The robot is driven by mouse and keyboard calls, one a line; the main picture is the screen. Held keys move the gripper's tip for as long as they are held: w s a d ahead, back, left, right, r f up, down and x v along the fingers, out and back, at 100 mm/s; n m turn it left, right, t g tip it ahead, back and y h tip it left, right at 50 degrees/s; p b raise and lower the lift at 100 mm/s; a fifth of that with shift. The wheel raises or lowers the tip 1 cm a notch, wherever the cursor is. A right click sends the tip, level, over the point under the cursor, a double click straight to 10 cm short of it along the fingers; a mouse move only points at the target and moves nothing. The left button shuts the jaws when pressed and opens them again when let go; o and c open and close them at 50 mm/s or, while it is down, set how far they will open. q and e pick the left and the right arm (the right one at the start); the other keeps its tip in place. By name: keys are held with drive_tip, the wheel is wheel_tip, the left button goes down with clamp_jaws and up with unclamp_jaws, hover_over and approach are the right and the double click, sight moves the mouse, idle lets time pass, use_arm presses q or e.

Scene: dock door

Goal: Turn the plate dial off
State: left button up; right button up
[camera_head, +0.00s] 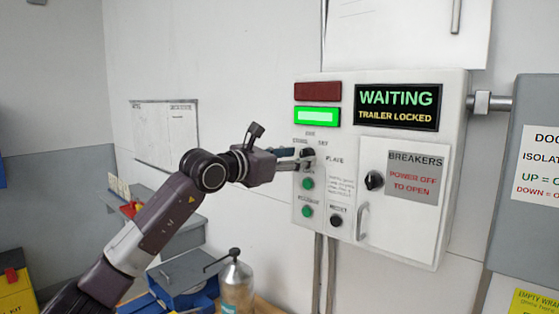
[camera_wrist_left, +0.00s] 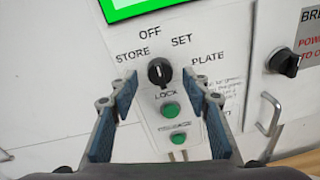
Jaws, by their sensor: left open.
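The plate dial is a black knob (camera_wrist_left: 159,72) on the white control box, with OFF above it, STORE at upper left, SET at upper right and PLATE to the right. It also shows in the head view (camera_head: 308,153), partly covered by my gripper. A small light mark shows on the knob, but I cannot tell surely which word it points to. My left gripper (camera_head: 300,160) is in front of the dial. In the left wrist view its two blue-padded fingers (camera_wrist_left: 159,90) are open, one on each side below the knob, apart from it. My right gripper is not in view.
Green LOCK button (camera_wrist_left: 170,110) and another green button (camera_wrist_left: 178,138) sit below the dial. A black breaker knob (camera_head: 374,180) and door handle (camera_head: 362,221) are to the right. The sign (camera_head: 398,107) reads WAITING, TRAILER LOCKED. A metal bottle (camera_head: 236,284) stands below.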

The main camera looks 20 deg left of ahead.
use_arm(q)
drive_tip(key=v, duration=1)
drive_tip(key=shift+s, duration=0.3)
